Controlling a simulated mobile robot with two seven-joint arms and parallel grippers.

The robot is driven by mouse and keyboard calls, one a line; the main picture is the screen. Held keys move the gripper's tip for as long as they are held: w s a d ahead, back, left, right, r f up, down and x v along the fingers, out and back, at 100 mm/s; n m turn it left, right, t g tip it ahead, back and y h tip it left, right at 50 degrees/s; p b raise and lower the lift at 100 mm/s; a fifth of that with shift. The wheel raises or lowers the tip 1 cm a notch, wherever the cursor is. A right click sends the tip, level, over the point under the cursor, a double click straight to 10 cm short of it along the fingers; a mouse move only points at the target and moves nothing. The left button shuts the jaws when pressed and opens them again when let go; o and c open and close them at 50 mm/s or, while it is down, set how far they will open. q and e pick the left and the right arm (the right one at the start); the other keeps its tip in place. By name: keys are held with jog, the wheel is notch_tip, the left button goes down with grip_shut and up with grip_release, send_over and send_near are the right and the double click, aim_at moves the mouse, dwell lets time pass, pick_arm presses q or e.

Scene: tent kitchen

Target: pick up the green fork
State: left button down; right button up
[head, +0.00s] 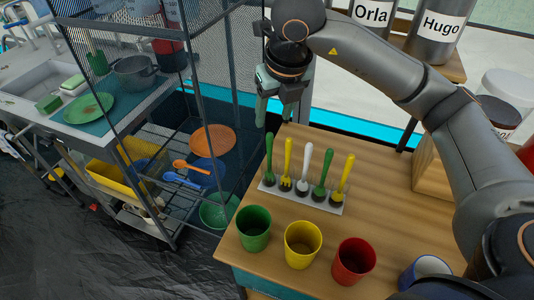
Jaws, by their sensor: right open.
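A white rack (322,202) stands on the wooden table, holding several upright utensils in a row. A green-handled utensil (269,156) is at its left end and another green-handled one (322,172) is fourth from the left. Their lower ends are small and dark, so I cannot tell which green one is the fork. Yellow-handled (287,160) and white-handled (305,162) utensils stand between them, and a second yellow one (344,176) is at the right end. My right gripper (283,120) is open and empty, pointing down above and behind the rack's left end. My left gripper is not in view.
Green (254,230), yellow (303,246), red (353,262) and blue (425,270) cups line the table's front. A wire-mesh shelf with dishes (212,140) stands at left. Labelled canisters (437,36) are at the back right. Bare tabletop lies right of the rack.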

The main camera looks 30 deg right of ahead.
aim_at(271, 136)
jog(key=x, duration=0.5)
jog(key=shift+s, duration=0.1)
jog(key=shift+d+p+x, duration=0.2)
jog(key=shift+p+x, duration=0.3)
jog(key=shift+x, duration=2.25)
jog(key=shift+c, duration=0.4)
grip_shut()
